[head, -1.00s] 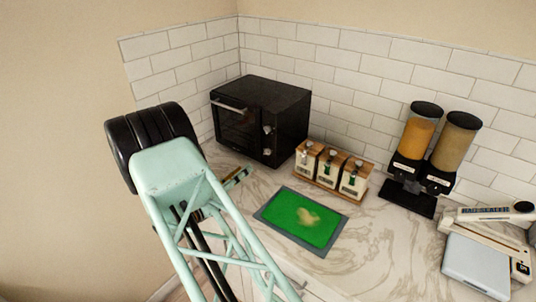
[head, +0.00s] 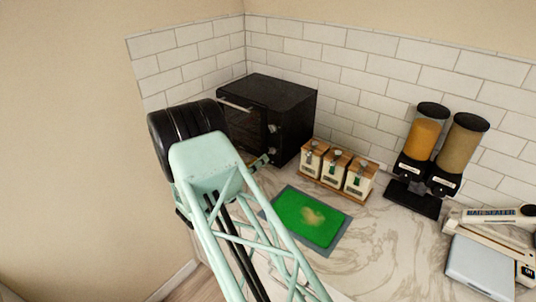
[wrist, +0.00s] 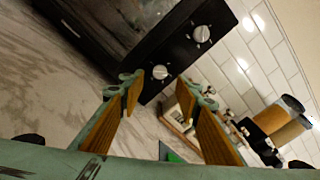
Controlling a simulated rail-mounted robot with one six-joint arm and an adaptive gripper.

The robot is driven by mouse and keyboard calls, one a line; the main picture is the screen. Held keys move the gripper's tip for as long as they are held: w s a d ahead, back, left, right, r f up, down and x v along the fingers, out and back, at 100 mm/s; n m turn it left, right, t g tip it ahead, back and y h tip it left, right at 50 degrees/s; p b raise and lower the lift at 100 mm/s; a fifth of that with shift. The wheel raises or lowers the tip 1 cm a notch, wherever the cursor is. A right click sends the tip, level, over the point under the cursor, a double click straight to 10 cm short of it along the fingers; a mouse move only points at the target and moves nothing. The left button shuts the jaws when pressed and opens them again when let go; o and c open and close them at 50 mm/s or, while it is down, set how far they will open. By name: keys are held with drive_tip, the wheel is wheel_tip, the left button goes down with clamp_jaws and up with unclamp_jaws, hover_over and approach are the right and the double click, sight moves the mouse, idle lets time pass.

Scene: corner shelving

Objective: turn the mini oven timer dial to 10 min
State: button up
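The mini oven (head: 285,96) is black and stands in the corner on the counter; my arm hides part of its front. Its front panel has two round silver dials, an upper dial (head: 272,128) and a lower one. In the wrist view the panel looks tilted, with one dial (wrist: 202,34) farther off and the other dial (wrist: 160,72) just beyond my fingertips. I cannot read the markings or tell which is the timer. My gripper (wrist: 162,90) is open and empty, its orange-padded fingers either side of the nearer dial in the picture, seemingly short of it.
A wooden rack with several small canisters (head: 336,170) stands right of the oven. A green mat (head: 306,218) lies in front on the marble counter. Two dispensers (head: 428,150) and a white sealer with a scale (head: 484,262) are farther right. Tiled walls close the corner.

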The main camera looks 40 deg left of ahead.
sight(270, 152)
drive_tip(key=shift+w+a, duration=0.1)
drive_tip(key=shift+w, duration=3.4)
drive_tip(key=shift+c, duration=0.9)
drive_tip(key=c, duration=0.7)
